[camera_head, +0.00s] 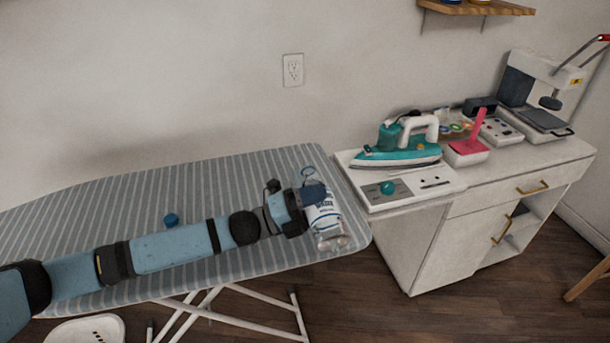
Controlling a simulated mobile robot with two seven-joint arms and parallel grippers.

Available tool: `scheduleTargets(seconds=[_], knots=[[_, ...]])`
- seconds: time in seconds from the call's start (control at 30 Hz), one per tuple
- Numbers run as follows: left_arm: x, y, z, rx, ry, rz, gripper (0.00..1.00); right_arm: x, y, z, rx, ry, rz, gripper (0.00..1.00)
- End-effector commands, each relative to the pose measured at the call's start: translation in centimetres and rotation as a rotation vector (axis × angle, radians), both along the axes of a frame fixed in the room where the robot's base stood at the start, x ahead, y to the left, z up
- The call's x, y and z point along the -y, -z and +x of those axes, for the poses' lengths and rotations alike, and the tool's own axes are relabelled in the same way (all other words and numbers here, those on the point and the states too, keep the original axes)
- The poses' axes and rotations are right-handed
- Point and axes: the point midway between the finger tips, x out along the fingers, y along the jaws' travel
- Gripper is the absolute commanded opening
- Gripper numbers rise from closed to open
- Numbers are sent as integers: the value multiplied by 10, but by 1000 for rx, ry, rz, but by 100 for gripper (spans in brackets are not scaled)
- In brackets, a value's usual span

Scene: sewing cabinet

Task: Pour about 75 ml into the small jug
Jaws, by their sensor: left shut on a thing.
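My left arm reaches in from the left over the ironing board. Its gripper (312,194) is shut on a clear bottle with a white label (325,217) that seems to read "water". The bottle is near the board's right end, with its clear lower part (331,241) by the front edge. Whether it touches the board is unclear. A blue ring-shaped rim (308,172) shows just behind the gripper; it may belong to the small jug, whose body is mostly hidden. A small blue cap (171,219) lies on the board. My right gripper is not in view.
The striped ironing board (110,205) is mostly clear on its left. To the right, a white cabinet (540,160) holds a teal iron (400,146) on a white base, a pink-red item (468,148) and a press (540,105). A wall outlet (292,70) is behind.

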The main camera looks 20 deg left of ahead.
Motion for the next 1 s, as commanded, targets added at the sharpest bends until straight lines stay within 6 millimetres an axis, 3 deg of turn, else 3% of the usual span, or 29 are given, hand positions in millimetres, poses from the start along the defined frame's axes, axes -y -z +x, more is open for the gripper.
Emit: scheduleTargets(seconds=[1.0], knots=[[3,-10,-5,-73,1,-49,33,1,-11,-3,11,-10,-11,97]])
